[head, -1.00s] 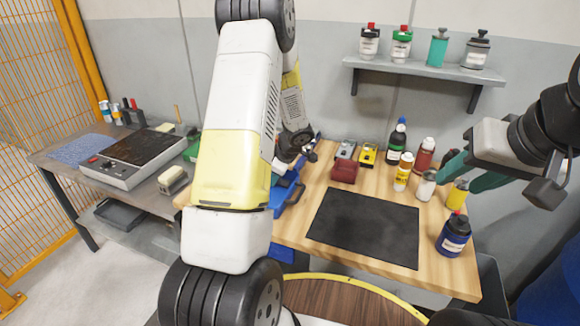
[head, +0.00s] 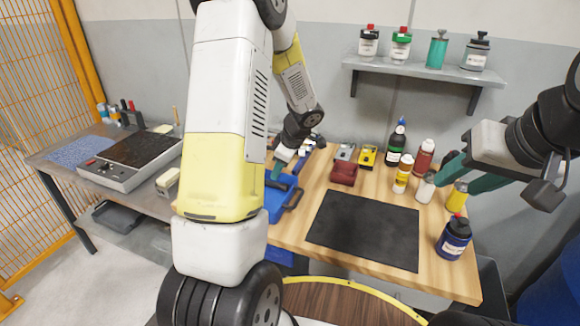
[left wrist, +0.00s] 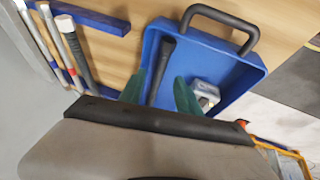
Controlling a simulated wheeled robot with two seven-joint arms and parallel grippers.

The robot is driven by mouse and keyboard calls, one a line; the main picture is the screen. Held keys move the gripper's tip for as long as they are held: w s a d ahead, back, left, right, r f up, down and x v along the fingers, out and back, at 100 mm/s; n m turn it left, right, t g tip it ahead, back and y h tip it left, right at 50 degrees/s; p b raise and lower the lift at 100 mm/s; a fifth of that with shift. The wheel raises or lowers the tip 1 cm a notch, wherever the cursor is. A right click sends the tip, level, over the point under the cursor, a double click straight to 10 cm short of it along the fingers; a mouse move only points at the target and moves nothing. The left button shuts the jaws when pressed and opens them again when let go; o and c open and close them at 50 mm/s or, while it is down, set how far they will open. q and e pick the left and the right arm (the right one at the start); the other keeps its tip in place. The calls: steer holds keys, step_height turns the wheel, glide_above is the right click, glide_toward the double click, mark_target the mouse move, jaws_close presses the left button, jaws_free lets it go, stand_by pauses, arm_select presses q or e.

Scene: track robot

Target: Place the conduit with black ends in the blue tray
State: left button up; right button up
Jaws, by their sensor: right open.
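In the left wrist view, the blue tray (left wrist: 240,75) has a dark carrying handle at its far edge. A dark rod with a black end (left wrist: 166,55) lies in or just above it; it may be the conduit, and its lower part is hidden. My left gripper (left wrist: 160,92) has its green fingers apart, one on each side of the rod, with gaps showing. In the head view, my left gripper (head: 279,169) is over the tray (head: 274,206), partly hidden by my arm. My right gripper (head: 470,176) is open near the bottles at the right.
A grey metal piece (left wrist: 205,94) is in the tray. Several rods (left wrist: 75,50) lie beside a blue bar (left wrist: 95,16). A black mat (head: 365,228) lies on the wooden table. Bottles, including a blue one (head: 455,238), stand at the right.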

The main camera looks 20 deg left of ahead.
arm_select(q)
steer(key=s+d+r+m+h, duration=0.1)
steer(key=s+d+r+m, duration=0.15)
steer(key=r, duration=0.35)
steer(key=s+d+r+m, duration=0.1)
steer(key=s+r, duration=0.2)
steer(key=r, duration=0.2)
steer(key=s+d+r+m+t+h, duration=0.1)
steer(key=s+d+r+m+h, duration=0.1)
steer(key=s+r+m, duration=0.2)
steer(key=s+d+r+m+t+h, duration=0.1)
steer(key=s+d+r+m, duration=0.2)
steer(key=s, duration=0.6)
steer(key=s+d+r+m+t+h, duration=0.1)
steer(key=s+d+r+m+h, duration=0.1)
steer(key=s+m, duration=0.5)
step_height(320, 180, up, 3)
steer(key=shift+d+f+m+t+h, duration=0.1)
steer(key=shift+d+m+t+h, duration=0.25)
steer(key=shift+d, duration=0.3)
